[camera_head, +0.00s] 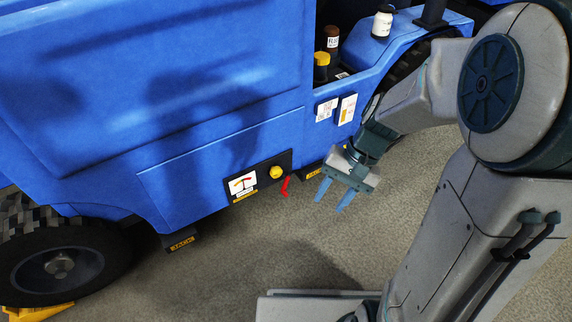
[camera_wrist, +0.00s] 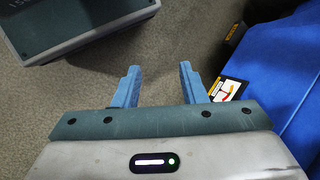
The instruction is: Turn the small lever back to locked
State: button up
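The small red lever (camera_head: 286,186) hangs at the lower right end of a black panel on the side of the blue vehicle, tilted, just below a round yellow knob (camera_head: 276,172). A white label (camera_head: 242,184) with a lever diagram is left of the knob; it also shows in the wrist view (camera_wrist: 229,89), partly behind the right finger. My gripper (camera_head: 332,195) is to the right of the lever and apart from it, its two blue fingers spread and empty. In the wrist view my gripper (camera_wrist: 159,70) has bare floor between its fingers. I cannot make out the lever there.
The blue vehicle (camera_head: 100,110) fills the left and top. Black brackets marked JACK (camera_head: 181,240) jut from its lower edge. A wheel (camera_head: 62,265) and a yellow chock (camera_head: 38,311) are lower left. Bottles (camera_head: 382,22) stand above. The floor (camera_head: 260,255) below the panel is clear.

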aim_at(286, 194)
jog(key=w+a+f+m+t+y+p, duration=0.1)
jog(key=w+a+f+m+t+y, duration=0.1)
jog(key=w+a+f+m+y, duration=0.4)
jog(key=w+a+f+m+t+y, duration=0.2)
jog(key=w+f+m+y, duration=0.4)
jog(key=w+f, duration=0.45)
jog(key=d+f+m+t+h+p, duration=0.1)
jog(key=d+f+m+t+h, duration=0.15)
jog(key=f+m+t, duration=0.75)
jog(key=d+f+m+t+h, duration=0.2)
jog(key=f+m+t+h, duration=0.3)
jog(key=f, duration=0.9)
jog(key=shift+m+g+y, duration=0.55)
jog(key=shift+m+g, duration=0.05)
jog(key=shift+m, duration=0.1)
jog(key=shift+b+x, duration=2.35)
jog(key=shift+x, duration=4.7)
jog(key=shift+a+f, duration=0.1)
jog(key=shift+f, duration=0.05)
jog(key=shift+c, duration=0.4)
grip_shut()
